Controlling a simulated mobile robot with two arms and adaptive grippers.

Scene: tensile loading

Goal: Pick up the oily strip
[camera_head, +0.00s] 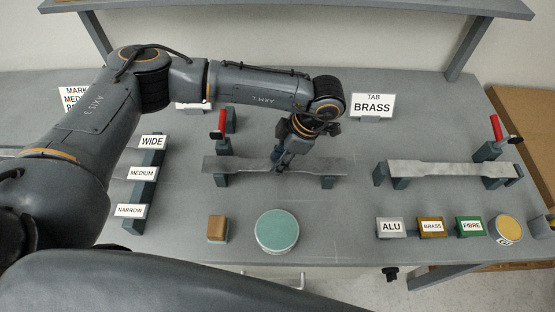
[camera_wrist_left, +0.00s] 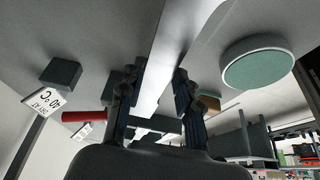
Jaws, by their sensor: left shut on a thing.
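A long grey metal strip (camera_head: 240,165) with wide ends lies level across two dark supports in the middle of the bench. I cannot tell whether it touches them or hangs just above. My left gripper (camera_head: 281,165) points down at its middle and is shut on it. In the left wrist view the strip (camera_wrist_left: 166,60) looks bright and glossy and runs between the two fingers (camera_wrist_left: 153,92). A second metal strip (camera_head: 450,170) lies on another pair of supports at the right. No label shows which strip is oily. My right gripper is not in view.
A red-handled clamp (camera_head: 221,125) stands behind the middle strip; another (camera_head: 496,128) stands at the right. A round green-topped pad (camera_head: 277,230) and brown block (camera_head: 217,228) sit in front. The WIDE, MEDIUM and NARROW rack (camera_head: 153,158) is left. ALU (camera_head: 390,227), brass and fibre blocks are front right.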

